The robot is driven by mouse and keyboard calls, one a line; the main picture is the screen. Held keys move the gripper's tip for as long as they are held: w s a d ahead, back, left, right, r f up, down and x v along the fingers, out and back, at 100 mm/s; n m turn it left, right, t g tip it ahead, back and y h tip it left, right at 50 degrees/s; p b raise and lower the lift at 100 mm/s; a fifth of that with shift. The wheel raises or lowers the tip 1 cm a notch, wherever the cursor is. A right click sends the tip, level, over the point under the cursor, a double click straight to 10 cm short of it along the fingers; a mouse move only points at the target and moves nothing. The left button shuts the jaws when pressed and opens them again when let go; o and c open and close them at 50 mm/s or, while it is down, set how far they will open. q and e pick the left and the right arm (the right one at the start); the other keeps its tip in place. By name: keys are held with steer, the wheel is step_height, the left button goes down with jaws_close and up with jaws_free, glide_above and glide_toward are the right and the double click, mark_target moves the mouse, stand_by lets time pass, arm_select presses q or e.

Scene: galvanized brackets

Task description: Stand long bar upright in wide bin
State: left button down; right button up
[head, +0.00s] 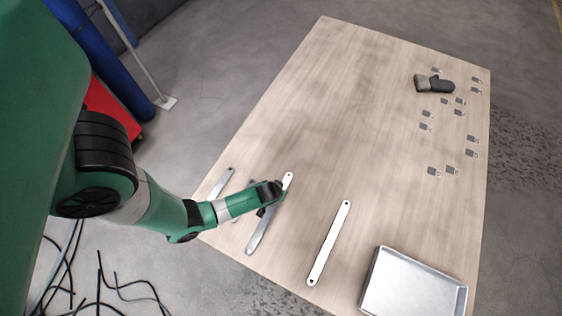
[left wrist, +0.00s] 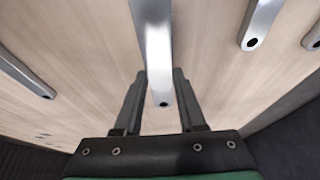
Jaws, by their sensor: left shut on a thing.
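My left gripper (head: 264,208) is shut on a flat grey metal bar (head: 257,234) at the near left of the table. In the left wrist view the bar (left wrist: 159,50) runs between the two fingers of the gripper (left wrist: 160,78), with its rounded, holed end towards the palm. The bar looks flat and close to the tabletop; I cannot tell whether it touches. The arm hides part of it. A shallow grey metal tray (head: 372,283), the only bin-like thing in view, stands at the near right. My right gripper is not in view.
A pale bar (head: 330,243) lies between the held bar and the tray. Another bar (head: 219,185) lies at the left edge. Small square brackets (head: 452,170) and a dark glove-like item (head: 435,84) lie far right. The table's middle (head: 340,120) is clear.

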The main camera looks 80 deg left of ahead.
arm_select(q)
steer(key=shift+w+a+f, duration=0.1)
steer(key=shift+w+a, duration=0.05)
steer(key=b+x, duration=0.3)
steer(key=x, duration=0.1)
steer(key=shift+d+f, duration=0.1)
steer(key=shift+d, duration=0.2)
steer(key=shift+s+f, duration=0.1)
steer(key=shift+s, duration=0.2)
steer(key=c, duration=0.5)
jaws_free()
